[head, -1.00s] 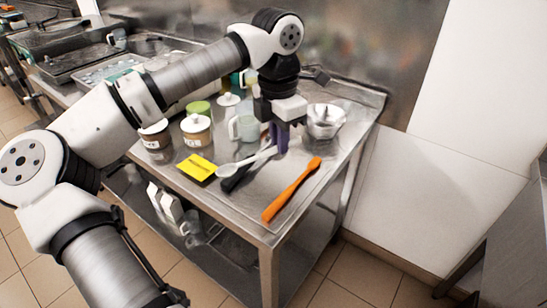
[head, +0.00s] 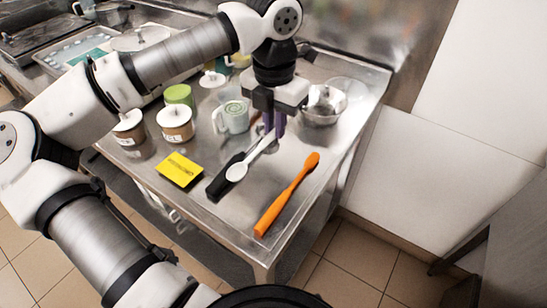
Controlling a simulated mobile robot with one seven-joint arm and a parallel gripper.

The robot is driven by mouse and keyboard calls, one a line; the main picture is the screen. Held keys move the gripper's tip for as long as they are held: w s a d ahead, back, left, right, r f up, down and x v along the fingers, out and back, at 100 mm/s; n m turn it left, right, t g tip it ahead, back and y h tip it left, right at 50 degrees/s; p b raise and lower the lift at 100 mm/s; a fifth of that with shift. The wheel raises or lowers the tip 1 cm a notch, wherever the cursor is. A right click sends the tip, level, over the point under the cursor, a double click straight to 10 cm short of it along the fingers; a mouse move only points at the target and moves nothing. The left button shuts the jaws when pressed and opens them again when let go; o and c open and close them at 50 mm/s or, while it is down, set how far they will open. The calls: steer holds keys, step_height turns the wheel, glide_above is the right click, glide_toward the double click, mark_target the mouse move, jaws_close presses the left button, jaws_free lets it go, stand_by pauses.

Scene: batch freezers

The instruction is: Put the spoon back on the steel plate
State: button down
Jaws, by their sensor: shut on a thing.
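The white spoon (head: 237,172) slants across the steel worktop, bowl toward the front left and handle rising to the right. My gripper (head: 274,126), with purple fingers, points down over the worktop and is shut on the handle's far end. The bowl appears beside and partly over a black-handled utensil (head: 218,186); I cannot tell whether it touches. An orange spatula (head: 287,196) lies to the right. A steel plate does not stand out clearly from the bare steel surface (head: 250,205) around these utensils.
A steel bowl (head: 322,104) stands just right of my gripper. A clear jug (head: 233,117), lidded jars (head: 175,124) and a green-topped container (head: 180,95) stand left. A yellow note (head: 180,169) lies near the front edge.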

mark_target(275, 171)
step_height(275, 171, down, 10)
steer(key=shift+f+p, duration=0.25)
steer(key=shift+p, duration=0.65)
steer(key=shift+f, duration=0.35)
steer(key=shift+f+b, duration=0.2)
steer(key=shift+b, duration=0.1)
steer(key=c, duration=1.5)
jaws_free()
steer(key=shift+o, duration=0.2)
steer(key=shift+r, duration=0.15)
steer(key=shift+r+p, duration=0.2)
steer(key=shift+p, duration=0.25)
step_height(275, 171, up, 11)
steer(key=shift+w+f+b, duration=0.1)
steer(key=shift+f+b, duration=0.1)
steer(key=shift+b, duration=0.95)
steer(key=shift+r, duration=0.55)
